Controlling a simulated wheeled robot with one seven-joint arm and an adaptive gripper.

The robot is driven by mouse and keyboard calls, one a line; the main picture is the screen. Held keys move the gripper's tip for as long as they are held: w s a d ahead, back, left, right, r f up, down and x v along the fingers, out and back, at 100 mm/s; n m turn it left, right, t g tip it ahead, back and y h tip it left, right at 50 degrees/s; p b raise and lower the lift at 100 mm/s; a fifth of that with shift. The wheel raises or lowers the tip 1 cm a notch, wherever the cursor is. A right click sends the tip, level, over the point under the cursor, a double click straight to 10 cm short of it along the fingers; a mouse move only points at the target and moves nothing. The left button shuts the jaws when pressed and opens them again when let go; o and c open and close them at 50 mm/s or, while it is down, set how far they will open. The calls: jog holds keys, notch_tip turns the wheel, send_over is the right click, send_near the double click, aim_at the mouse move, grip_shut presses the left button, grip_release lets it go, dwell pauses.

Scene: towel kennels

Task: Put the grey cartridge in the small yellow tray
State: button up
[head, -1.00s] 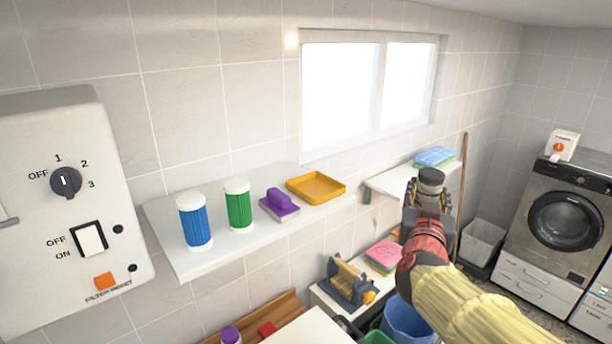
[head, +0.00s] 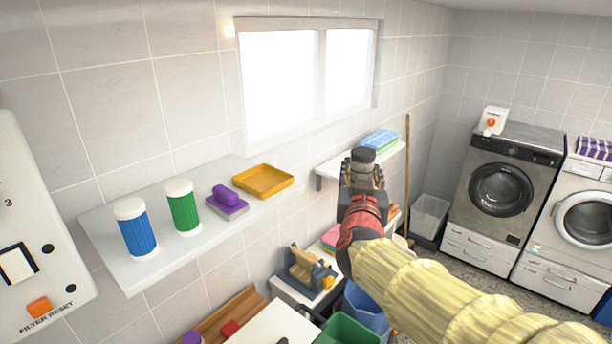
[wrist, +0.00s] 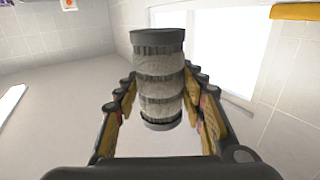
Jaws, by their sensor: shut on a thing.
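The grey cartridge (wrist: 160,85) is a pleated grey cylinder with dark end caps. It stands upright between the fingers of my gripper (wrist: 160,110) in the wrist view, and the gripper is shut on it. In the head view my gripper (head: 362,172) is held up in the air to the right of the shelf, and the dark top of the cartridge shows above the fingers. The small yellow tray (head: 264,190) sits at the right end of the white shelf and looks empty. A yellow edge also shows at the top right of the wrist view.
The white shelf (head: 150,268) also holds a blue cartridge (head: 137,234), a green cartridge (head: 184,208) and a purple-handled brush (head: 227,203) left of the tray. A second shelf with folded towels (head: 380,141) lies behind my gripper. A control box (head: 30,240) is at the left.

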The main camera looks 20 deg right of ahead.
jog(key=w+a+r+n+t+y+p, duration=0.1)
jog(key=w+a+y, duration=0.15)
jog(key=a, duration=0.35)
jog(key=w+a+n+t+y+p, duration=0.1)
jog(key=w+a+n+y+p, duration=0.1)
jog(key=w+a, duration=0.35)
jog(key=shift+h, duration=0.35)
jog(key=shift+w+a+f+b, duration=0.2)
jog(key=shift+w+a+f, duration=0.35)
jog(key=shift+w+a, duration=0.8)
jog(key=shift+w+a+f+b, duration=0.2)
jog(key=shift+w+a+f, duration=0.5)
jog(key=shift+w, duration=1.15)
jog(key=shift+w+a+f+b, duration=0.2)
jog(key=shift+w+a+f, duration=0.2)
jog(key=shift+w+a, duration=1)
jog(key=shift+w+d, duration=0.2)
jog(key=shift+d, duration=0.05)
jog(key=o, duration=1.3)
notch_tip(320, 180, up, 10)
